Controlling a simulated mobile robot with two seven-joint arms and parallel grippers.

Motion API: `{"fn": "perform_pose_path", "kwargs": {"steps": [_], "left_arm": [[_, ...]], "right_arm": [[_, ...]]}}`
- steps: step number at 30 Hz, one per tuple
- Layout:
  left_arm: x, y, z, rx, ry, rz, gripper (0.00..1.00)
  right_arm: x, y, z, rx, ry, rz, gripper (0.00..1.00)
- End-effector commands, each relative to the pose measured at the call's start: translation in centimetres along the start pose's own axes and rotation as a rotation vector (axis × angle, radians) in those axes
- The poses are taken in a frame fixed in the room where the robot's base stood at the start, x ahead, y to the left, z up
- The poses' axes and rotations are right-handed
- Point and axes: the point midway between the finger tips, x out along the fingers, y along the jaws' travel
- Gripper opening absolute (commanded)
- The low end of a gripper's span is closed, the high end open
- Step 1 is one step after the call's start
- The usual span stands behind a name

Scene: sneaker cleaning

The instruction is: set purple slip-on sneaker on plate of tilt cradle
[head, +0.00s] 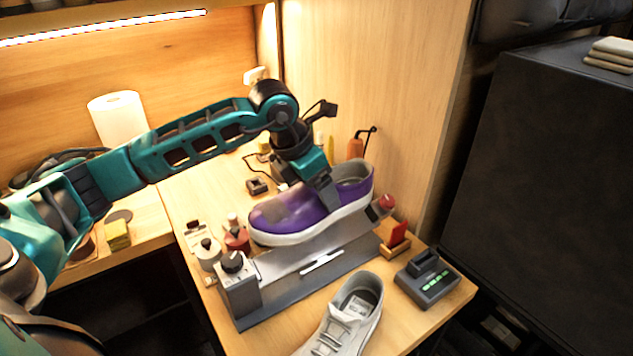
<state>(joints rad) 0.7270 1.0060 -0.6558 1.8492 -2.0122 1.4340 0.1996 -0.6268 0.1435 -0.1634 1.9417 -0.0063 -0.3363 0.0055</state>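The purple slip-on sneaker (290,212) with a white sole is over the tilt cradle, its toe to the left and its grey-lined opening to the right. My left gripper (327,197) comes down from above and is shut on the sneaker near its opening; the fingertips are partly hidden. The tilt cradle has a grey plate (318,250) on a long dark base, with a black knob (232,261) at its left end. The sole lies along the plate's upper edge; I cannot tell whether it touches. My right gripper is out of view.
A grey lace-up sneaker (345,320) lies in front of the cradle. A dark device with green lights (428,280) and a wooden holder with a red item (397,238) stand at right. Small bottles (207,252) stand left of the cradle. A wooden wall panel rises behind.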

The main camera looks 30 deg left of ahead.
Motion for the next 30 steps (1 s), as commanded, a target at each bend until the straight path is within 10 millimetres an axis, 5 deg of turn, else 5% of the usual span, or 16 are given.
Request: {"fn": "perform_pose_path", "kwargs": {"steps": [19,30], "left_arm": [[6.3,0.0,-2.6,0.001,-0.001,0.000,0.37],[7.4,0.1,-3.1,0.000,0.001,0.001,0.37]], "right_arm": [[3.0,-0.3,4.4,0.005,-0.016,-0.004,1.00],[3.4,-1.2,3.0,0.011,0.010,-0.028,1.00]]}}
